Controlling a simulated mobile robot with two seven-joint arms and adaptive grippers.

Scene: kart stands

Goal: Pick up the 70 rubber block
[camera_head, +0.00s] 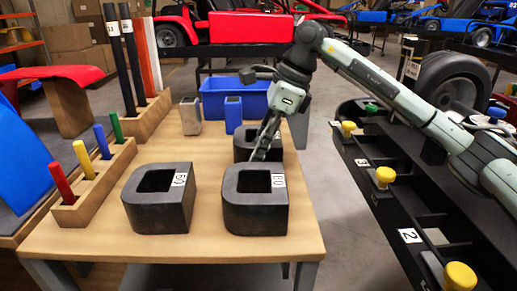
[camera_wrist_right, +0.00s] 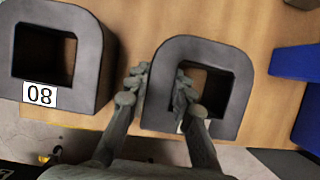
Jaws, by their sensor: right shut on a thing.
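Three black D-shaped rubber blocks with square holes stand on the wooden table. The block labelled 60 (camera_head: 160,200) is front left, and the block labelled 80 (camera_head: 255,208) is front right. The 80 block also shows in the right wrist view (camera_wrist_right: 95,75). The 70 rubber block (camera_head: 243,146) is behind the 80 block, its label mostly hidden. My right gripper (camera_head: 264,145) reaches down to it. In the right wrist view, the fingers (camera_wrist_right: 160,88) straddle one wall of this block (camera_wrist_right: 205,48), one outside and one in the hole, and are shut on it. My left gripper is not in view.
A blue bin (camera_head: 240,98), a grey block (camera_head: 190,116) and a small blue block (camera_head: 233,114) stand behind. Wooden racks with coloured pegs (camera_head: 95,180) line the table's left side. A black stand with yellow knobs (camera_head: 400,205) is at right, past a floor gap.

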